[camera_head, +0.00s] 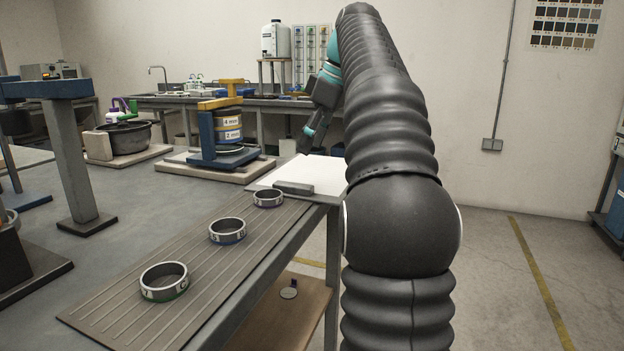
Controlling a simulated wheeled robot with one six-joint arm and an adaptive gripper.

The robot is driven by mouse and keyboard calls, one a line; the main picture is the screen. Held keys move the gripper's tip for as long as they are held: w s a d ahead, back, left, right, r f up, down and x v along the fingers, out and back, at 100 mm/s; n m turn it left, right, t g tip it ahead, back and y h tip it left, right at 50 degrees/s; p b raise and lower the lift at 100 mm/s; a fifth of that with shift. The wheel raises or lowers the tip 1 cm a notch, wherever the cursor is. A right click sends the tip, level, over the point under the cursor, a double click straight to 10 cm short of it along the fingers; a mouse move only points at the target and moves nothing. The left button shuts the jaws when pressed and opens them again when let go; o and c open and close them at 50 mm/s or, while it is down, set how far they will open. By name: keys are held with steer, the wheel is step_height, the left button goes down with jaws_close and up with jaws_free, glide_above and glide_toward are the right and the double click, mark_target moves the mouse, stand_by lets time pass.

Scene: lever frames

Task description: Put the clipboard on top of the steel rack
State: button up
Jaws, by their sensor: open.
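A clipboard with white paper (318,173) and a grey clip at its near side lies flat at the right end of the grey workbench, partly hidden behind my arm. My gripper (311,133), dark with teal parts, is open above and behind the clipboard, apart from it as far as I can tell. My arm hides part of the gripper. I cannot clearly make out a steel rack in this view.
Several metal rings (164,282) stand on a ribbed mat (215,265) along the bench edge. A blue-and-yellow stand (222,140) and a black basin (125,136) are farther back. The floor right of my arm is open, with a blue-framed unit (608,215) at the far right.

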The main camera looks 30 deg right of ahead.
mark_target(295, 184)
steer(key=b+x, duration=0.2)
steer(key=x, duration=0.7)
steer(key=shift+w+f+b, duration=0.1)
steer(key=shift+f+b, duration=0.05)
steer(key=shift+b, duration=0.15)
steer(key=shift+w+a+f, duration=0.15)
steer(key=shift+f, duration=0.25)
steer(key=shift+f, duration=0.3)
steer(key=shift+f, duration=0.1)
jaws_close()
